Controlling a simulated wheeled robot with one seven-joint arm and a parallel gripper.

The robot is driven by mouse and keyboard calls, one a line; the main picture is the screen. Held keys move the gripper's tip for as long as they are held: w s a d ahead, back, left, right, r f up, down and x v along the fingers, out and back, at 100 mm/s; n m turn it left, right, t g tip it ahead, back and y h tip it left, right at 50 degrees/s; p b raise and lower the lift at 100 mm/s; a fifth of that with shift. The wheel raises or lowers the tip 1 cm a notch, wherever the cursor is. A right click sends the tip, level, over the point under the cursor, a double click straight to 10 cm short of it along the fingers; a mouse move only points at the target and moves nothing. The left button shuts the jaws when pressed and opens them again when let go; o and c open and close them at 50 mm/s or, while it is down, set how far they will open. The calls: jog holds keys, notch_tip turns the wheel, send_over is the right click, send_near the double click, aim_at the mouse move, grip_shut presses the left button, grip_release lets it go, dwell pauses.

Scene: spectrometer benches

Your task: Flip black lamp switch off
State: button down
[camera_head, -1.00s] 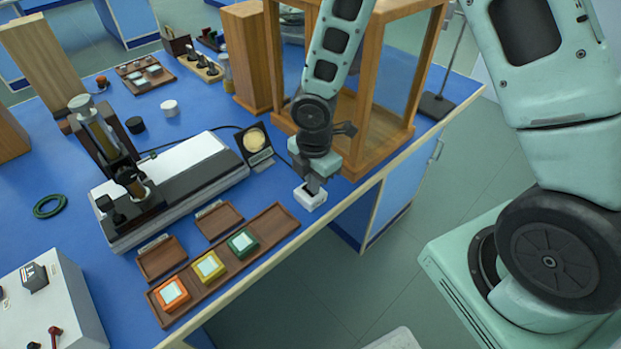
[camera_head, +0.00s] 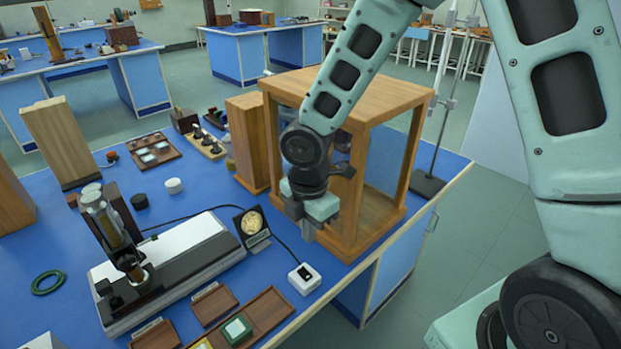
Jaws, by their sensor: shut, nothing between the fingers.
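A small white switch box (camera_head: 305,279) with a dark rocker on its top sits near the blue bench's front edge, right of centre. I cannot tell which way the rocker is tipped. A black square-framed unit with a round cream face (camera_head: 252,226) stands behind it to the left. A dark cable runs along the bench beside them and reaches toward the box. My gripper (camera_head: 308,234) is shut and empty, pointing down above and slightly behind the switch box, apart from it. The fingertips are small and partly hard to make out.
A wooden-framed glass cabinet (camera_head: 362,245) stands close behind and right of my gripper. A microscope-like instrument (camera_head: 125,250) on a white and black base is at left. Wooden trays (camera_head: 268,309) with coloured-rimmed pieces lie in front. A tall wooden block (camera_head: 247,143) stands behind.

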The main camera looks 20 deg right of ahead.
notch_tip(320, 180, up, 11)
jog(key=p, duration=0.1)
send_over(303, 270)
jog(key=s, duration=0.2)
jog(key=shift+s+d+r, duration=0.15)
jog(key=shift+d+r, duration=0.05)
jog(key=shift+d, duration=0.15)
jog(key=shift+f, duration=0.15)
jog(key=shift+s+d+r+t+b, duration=0.15)
jog(key=shift+s+t+b, duration=0.4)
jog(key=shift+b, duration=4.4)
jog(key=shift+w, duration=0.1)
jog(key=w+f, duration=0.1)
jog(key=f, duration=0.7)
jog(key=w+f+b, duration=0.1)
jog(key=f, duration=0.7)
jog(key=a+f+b, duration=0.1)
jog(key=f, duration=0.6)
jog(key=shift+w+f, duration=0.4)
